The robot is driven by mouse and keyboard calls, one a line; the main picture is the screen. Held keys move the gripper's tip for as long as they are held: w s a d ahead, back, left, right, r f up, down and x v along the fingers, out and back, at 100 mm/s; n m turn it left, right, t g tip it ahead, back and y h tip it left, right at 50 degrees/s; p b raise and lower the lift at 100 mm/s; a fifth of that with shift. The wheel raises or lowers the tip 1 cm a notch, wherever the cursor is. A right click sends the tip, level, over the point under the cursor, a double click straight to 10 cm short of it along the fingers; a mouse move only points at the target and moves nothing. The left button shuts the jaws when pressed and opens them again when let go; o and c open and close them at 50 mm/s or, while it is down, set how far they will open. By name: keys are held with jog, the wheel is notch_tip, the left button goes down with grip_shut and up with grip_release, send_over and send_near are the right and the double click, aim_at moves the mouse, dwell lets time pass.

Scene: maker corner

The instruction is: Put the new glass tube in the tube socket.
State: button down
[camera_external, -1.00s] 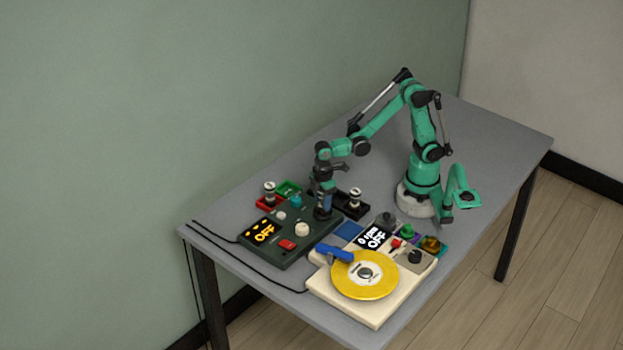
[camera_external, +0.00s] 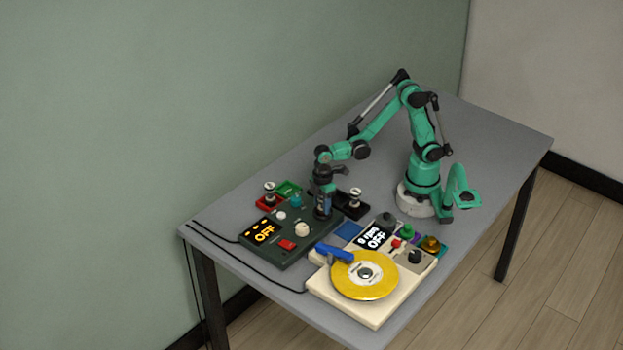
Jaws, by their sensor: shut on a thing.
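My gripper (camera_external: 323,206) points down over the back right corner of the dark green device (camera_external: 272,254), which has an orange "OFF" display. It is shut on a small bluish glassy thing (camera_external: 323,202), which looks like the glass tube. The jaws cover most of it. The tube socket is hidden under my gripper, so I cannot tell whether the tube is seated in it or just above it.
A cream turntable (camera_external: 375,313) with a yellow disc stands in front. The table's back is clear.

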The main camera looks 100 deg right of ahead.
jog(key=shift+f, duration=0.25)
jog(key=shift+c, duration=1.5)
grip_release()
jog(key=shift+r, duration=3.55)
jog(key=s+d+r+m+t, duration=0.2)
jog(key=s+d+m+t, duration=0.2)
jog(key=d+m+t, duration=0.1)
jog(key=shift+s+d+m+t, duration=0.35)
jog(key=shift+d+t, duration=0.2)
jog(key=shift+t, duration=0.55)
